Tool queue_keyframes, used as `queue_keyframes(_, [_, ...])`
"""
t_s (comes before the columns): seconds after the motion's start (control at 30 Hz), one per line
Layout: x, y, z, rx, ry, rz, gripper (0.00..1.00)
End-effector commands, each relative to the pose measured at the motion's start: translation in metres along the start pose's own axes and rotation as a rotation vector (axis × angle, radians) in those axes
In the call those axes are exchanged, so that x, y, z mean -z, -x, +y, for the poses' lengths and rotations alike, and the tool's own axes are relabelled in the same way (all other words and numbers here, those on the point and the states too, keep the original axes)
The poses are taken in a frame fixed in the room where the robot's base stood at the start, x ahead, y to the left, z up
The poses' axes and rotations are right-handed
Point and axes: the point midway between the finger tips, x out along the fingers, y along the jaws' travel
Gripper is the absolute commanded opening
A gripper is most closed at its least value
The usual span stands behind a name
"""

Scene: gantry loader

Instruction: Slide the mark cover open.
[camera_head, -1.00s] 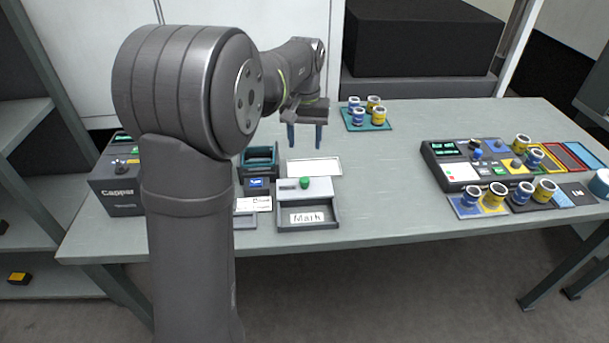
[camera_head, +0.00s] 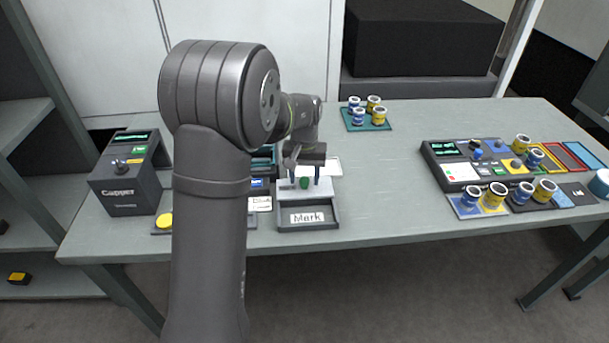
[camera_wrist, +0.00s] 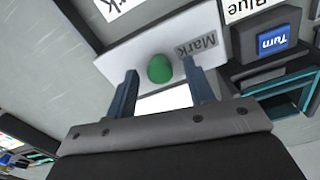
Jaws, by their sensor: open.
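The mark cover (camera_head: 318,191) is a light grey plate with a green knob (camera_head: 304,183), over the back part of a dark tray labelled "Mark" (camera_head: 308,218). The front of the tray is uncovered. In the wrist view the cover (camera_wrist: 122,57) carries the word "Mark", and its green knob (camera_wrist: 159,68) stands just beyond the fingertips. My gripper (camera_head: 304,177) is open above the cover, one finger on each side of the knob as seen by the head camera. In the wrist view the open gripper (camera_wrist: 160,80) is empty. Whether the fingers touch the cover is unclear.
A white panel (camera_head: 332,167) lies behind the cover. A dark Capper machine (camera_head: 118,190) stands left, and a unit with a blue "Turn" label (camera_wrist: 271,41) is beside the tray. Cups stand on a teal mat (camera_head: 350,122) behind.

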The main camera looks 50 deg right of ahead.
Motion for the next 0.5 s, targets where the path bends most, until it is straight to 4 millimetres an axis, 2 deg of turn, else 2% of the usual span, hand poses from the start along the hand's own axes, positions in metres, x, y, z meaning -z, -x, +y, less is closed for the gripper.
queue_keyframes(0.03, [0.0001,0.0002,0.0000,0.000,0.000,0.000,0.47])
queue_keyframes(0.27, [0.0001,0.0005,0.0000,0.000,0.000,0.000,0.01])
queue_keyframes(0.5, [-0.0058,0.0015,0.0015,0.000,-0.001,0.001,0.00])
